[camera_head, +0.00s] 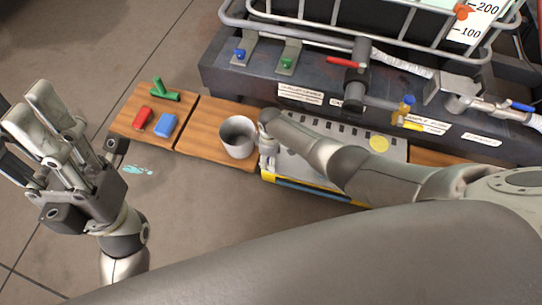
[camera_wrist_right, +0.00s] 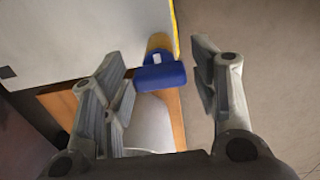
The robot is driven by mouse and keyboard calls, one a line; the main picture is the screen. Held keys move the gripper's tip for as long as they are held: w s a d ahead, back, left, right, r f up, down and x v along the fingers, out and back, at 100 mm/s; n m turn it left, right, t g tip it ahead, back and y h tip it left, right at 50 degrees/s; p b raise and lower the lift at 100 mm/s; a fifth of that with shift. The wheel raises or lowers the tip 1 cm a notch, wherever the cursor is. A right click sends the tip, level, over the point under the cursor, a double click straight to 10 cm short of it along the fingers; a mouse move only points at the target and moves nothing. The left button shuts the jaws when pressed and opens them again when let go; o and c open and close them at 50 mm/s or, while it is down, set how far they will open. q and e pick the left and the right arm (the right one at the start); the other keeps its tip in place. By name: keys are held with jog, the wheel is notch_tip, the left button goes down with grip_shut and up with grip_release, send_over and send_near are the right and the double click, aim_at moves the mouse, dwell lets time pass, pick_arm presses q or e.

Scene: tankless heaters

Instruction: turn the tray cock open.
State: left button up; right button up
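The tray cock, with a blue handle (camera_wrist_right: 161,76) and a brass-coloured body (camera_wrist_right: 158,44), sits at the tray's edge in the right wrist view. The grey tray (camera_wrist_right: 80,30) also shows in the head view (camera_head: 398,150), with slots and a yellow edge. My right gripper (camera_wrist_right: 163,62) is open, with fingers on both sides of the blue handle; I see gaps and cannot tell contact. In the head view my right gripper (camera_head: 268,147) is between cup and tray, and the cock is hidden. My left gripper (camera_head: 30,112) is open and empty at the left.
A grey cup (camera_head: 238,138) stands on the wooden planks (camera_head: 205,113), close to my right gripper. A dark bund (camera_head: 228,80) with several other valves stands behind. The left floor is mostly clear.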

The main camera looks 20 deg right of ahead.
jog(key=shift+r, duration=0.1)
dwell(0.3)
notch_tip(320, 180, up, 12)
dwell(0.7)
jog(key=shift+a, duration=0.1)
dwell(0.4)
